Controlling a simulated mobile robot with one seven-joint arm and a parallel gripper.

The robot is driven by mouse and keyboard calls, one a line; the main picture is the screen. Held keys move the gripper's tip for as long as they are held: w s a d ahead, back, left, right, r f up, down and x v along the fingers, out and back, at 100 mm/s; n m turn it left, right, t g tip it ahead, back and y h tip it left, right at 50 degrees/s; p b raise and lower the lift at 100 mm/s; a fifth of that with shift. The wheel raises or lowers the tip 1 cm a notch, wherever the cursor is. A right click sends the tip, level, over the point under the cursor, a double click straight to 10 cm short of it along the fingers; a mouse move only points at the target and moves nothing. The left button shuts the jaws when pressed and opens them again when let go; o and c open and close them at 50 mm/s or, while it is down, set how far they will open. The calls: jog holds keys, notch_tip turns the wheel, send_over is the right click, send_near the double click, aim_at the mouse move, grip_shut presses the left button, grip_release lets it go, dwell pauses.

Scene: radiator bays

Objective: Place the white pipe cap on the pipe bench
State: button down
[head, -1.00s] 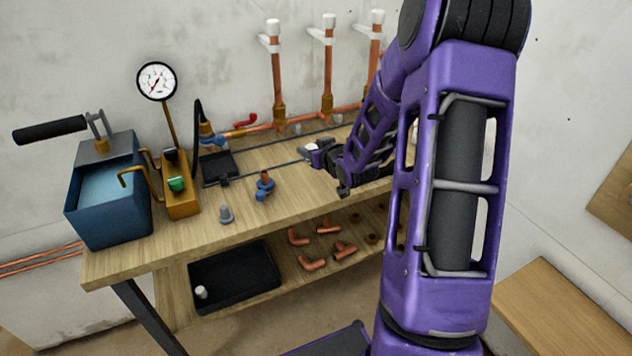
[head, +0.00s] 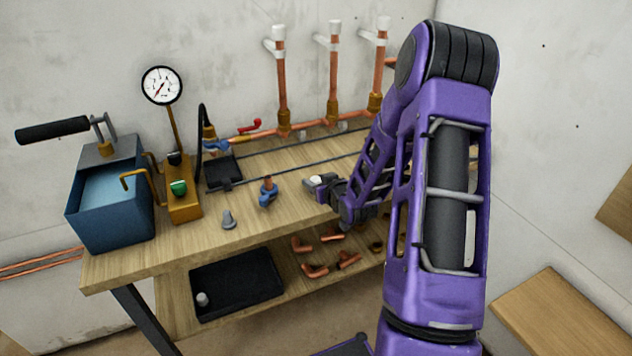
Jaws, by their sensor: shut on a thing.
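My gripper (head: 319,186) is low over the right part of the wooden pipe bench (head: 200,245). It is shut on a small white pipe cap (head: 316,179), which shows between the fingertips. I cannot tell whether the cap touches the bench top or hangs just above it. Another small white cap (head: 202,299) is in the black tray on the lower shelf. More white caps top the upright copper pipes at the back. My arm hides the bench's right end.
A blue-collared valve (head: 268,191) and a grey fitting (head: 228,219) stand left of my gripper. The blue pump box (head: 105,205) and gauge (head: 162,86) fill the left end. Copper pipes (head: 282,85) rise at the back. The black tray (head: 240,300) and copper elbows (head: 315,270) are below.

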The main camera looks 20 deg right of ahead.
jog(key=shift+c, duration=1.8)
grip_release()
jog(key=shift+r+p, duration=0.3)
jog(key=shift+p, duration=0.15)
jog(key=v, duration=1.2)
jog(key=shift+f+p, duration=0.1)
jog(key=shift+p, duration=0.2)
